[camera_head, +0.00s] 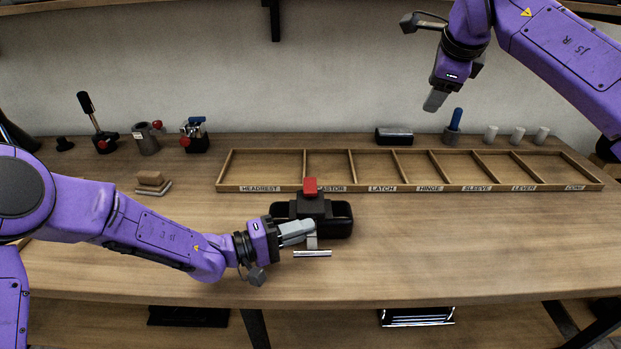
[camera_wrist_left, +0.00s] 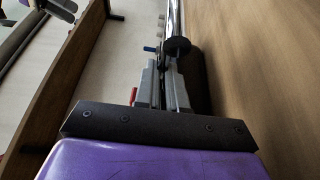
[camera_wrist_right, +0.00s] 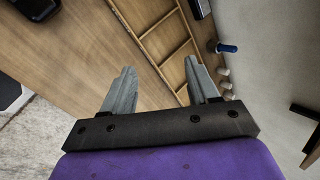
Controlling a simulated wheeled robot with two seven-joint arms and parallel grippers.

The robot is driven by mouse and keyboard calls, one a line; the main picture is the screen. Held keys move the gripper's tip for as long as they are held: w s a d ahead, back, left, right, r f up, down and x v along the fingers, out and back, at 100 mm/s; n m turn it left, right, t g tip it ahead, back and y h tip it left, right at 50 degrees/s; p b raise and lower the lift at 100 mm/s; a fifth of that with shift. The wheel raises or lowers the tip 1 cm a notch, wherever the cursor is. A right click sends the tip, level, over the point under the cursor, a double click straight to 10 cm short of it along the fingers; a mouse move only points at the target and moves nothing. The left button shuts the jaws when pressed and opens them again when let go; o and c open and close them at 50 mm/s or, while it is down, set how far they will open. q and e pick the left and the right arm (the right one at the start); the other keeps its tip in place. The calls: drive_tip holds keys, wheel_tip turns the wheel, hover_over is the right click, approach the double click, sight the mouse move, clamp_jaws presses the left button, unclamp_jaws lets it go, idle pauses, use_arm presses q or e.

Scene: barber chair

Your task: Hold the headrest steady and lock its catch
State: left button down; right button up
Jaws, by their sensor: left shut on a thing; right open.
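The black headrest (camera_head: 341,222) lies on the bench in front of the labelled tray. A red catch (camera_head: 310,186) stands up on the dark block at its back. My left gripper (camera_head: 308,229) is shut on the headrest at its near side, beside a pale metal post with a crossbar (camera_head: 312,254). The fingers hide the exact grip; in the left wrist view they are close together (camera_wrist_left: 167,85). My right gripper (camera_head: 434,100) is raised above the back of the bench, clear of the headrest. In the right wrist view its fingers are apart and empty (camera_wrist_right: 160,88).
The divided wooden tray (camera_head: 411,188) spans the back right, its compartments empty. Behind it stand a blue-handled tool (camera_head: 456,119), a dark box and several white cylinders. Lever fixtures (camera_head: 100,138) and small blocks (camera_head: 151,182) are at left. The right front of the bench is clear.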

drive_tip(key=s+a+f+n+g, duration=0.1)
drive_tip(key=a+f+n, duration=0.1)
drive_tip(key=a+n, duration=0.55)
drive_tip(key=s+a+f+n, duration=0.1)
drive_tip(key=a+f+n, duration=0.2)
drive_tip(key=a+n, duration=0.4)
drive_tip(key=n+g, duration=0.1)
drive_tip(key=n, duration=0.7)
approach(310, 183)
drive_tip(key=shift+y, duration=0.5)
drive_tip(key=x, duration=0.8)
drive_tip(key=shift+d, duration=0.4)
drive_tip(key=shift+r, duration=0.1)
drive_tip(key=c, duration=1.1)
